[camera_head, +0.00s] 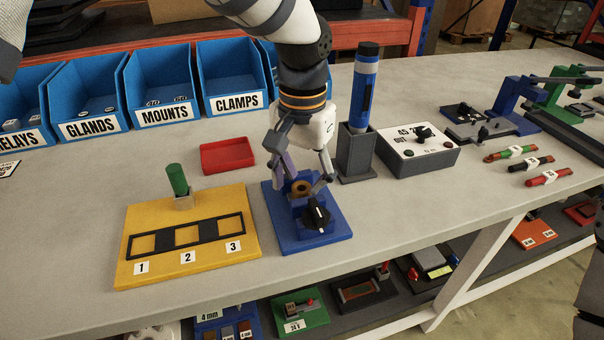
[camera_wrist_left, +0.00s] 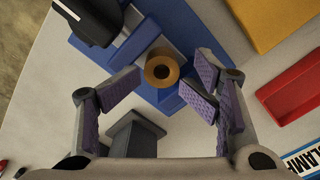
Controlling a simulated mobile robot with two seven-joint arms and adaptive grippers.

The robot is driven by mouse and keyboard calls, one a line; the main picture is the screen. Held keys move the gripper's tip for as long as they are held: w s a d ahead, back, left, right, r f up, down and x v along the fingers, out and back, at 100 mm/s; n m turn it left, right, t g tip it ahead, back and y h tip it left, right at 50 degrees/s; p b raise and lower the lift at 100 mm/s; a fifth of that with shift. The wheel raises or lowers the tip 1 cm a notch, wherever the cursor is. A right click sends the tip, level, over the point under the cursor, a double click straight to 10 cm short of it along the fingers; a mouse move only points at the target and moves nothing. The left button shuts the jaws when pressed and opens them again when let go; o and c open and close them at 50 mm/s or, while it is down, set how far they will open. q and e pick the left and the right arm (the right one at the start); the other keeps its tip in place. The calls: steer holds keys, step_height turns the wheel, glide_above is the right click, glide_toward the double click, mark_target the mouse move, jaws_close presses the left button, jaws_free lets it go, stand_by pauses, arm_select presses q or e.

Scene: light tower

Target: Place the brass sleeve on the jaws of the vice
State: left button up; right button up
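The blue vice (camera_head: 333,229) stands on the bench with a black knob (camera_head: 316,215) at its front. The brass sleeve (camera_head: 301,187) is at the top of the vice, over its jaws, with its hole facing up; it also shows in the left wrist view (camera_wrist_left: 162,70). My left gripper (camera_head: 305,178) is low over the vice. Its purple-padded fingers stand apart on either side of the sleeve, with gaps visible in the left wrist view (camera_wrist_left: 166,87). Whether the sleeve fully touches both jaws cannot be told.
A yellow board (camera_head: 140,215) with numbered windows and a green peg (camera_head: 177,180) is left of the vice. A red tray (camera_head: 228,155) lies behind. A dark holder with a blue tool (camera_head: 364,90) and a grey box (camera_head: 418,150) stand close on the right.

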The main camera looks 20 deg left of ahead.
arm_select(q)
steer(key=shift+s, duration=0.1)
step_height(320, 180, up, 13)
steer(key=shift+r, duration=0.2)
stand_by(0.5)
